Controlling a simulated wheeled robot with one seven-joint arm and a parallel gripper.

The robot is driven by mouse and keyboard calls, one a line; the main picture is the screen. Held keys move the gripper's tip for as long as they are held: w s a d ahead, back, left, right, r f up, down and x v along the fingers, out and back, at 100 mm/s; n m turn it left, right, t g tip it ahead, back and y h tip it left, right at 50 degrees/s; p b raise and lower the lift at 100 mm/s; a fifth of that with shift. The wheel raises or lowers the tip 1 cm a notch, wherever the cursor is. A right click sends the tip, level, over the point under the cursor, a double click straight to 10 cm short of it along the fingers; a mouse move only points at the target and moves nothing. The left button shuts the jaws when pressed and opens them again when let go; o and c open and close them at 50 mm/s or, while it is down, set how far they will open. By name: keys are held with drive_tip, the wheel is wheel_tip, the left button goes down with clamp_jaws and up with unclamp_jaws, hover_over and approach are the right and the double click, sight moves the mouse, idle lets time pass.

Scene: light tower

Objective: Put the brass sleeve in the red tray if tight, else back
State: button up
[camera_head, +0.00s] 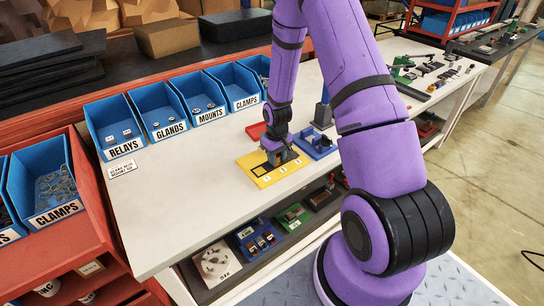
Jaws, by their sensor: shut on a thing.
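My gripper (277,157) points down over the yellow board (254,178) on the white workbench. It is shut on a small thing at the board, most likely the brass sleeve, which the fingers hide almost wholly. The board has a dark strip and small numbered labels along its front. I cannot tell whether the sleeve is seated in the board or just above it. The red tray (254,131) lies just behind the board, partly hidden by my wrist, and what shows of it looks empty.
A blue tray (318,151) with small parts stands right of the gripper. Blue bins (118,130) labelled relays, glands, mounts and clamps line the back left. A small printed card (122,169) lies by the relays bin. The bench's left front is clear. Parts fill the shelf below.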

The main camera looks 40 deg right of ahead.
drive_tip(key=shift+f, duration=0.55)
